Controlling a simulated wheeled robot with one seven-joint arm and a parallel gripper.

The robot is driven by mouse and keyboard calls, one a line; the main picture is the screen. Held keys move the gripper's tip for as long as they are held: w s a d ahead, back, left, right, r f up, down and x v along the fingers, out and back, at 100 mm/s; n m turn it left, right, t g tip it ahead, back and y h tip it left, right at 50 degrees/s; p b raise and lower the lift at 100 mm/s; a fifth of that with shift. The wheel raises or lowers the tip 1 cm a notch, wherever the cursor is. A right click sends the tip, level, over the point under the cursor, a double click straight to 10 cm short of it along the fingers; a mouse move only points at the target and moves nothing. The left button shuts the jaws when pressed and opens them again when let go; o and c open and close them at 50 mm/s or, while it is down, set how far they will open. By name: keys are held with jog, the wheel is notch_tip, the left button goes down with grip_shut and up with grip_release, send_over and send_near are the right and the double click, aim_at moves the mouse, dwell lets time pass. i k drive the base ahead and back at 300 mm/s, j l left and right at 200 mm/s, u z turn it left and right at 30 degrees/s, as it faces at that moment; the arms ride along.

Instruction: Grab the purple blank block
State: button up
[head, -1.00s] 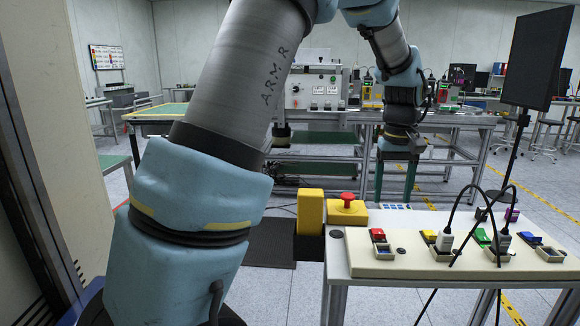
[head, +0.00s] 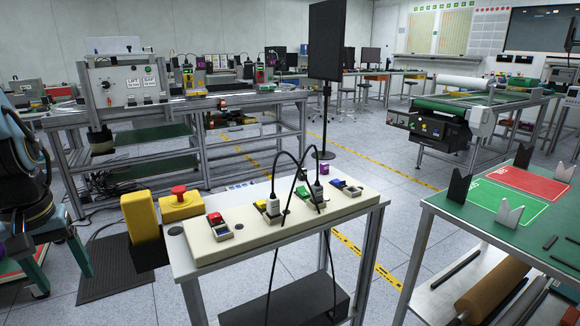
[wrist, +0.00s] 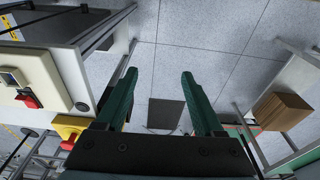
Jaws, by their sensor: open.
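In the head view my gripper is at the far left edge, well to the left of the panel and apart from the purple block. The purple block is not visible in the wrist view.
The panel carries red, yellow, green and blue switches, with plugs and looping cables (head: 275,165). A red emergency button on a yellow box (head: 181,205) stands at the table's left. A black screen on a stand (head: 325,60) rises behind. A green-topped table (head: 450,207) is at right.

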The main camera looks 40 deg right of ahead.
aim_at(324, 167)
jog(key=k+l+u, duration=0.2)
jog(key=k+l, duration=0.5)
jog(key=l+u, duration=0.35)
jog(key=l, duration=2.1)
jog(key=i+u, duration=0.05)
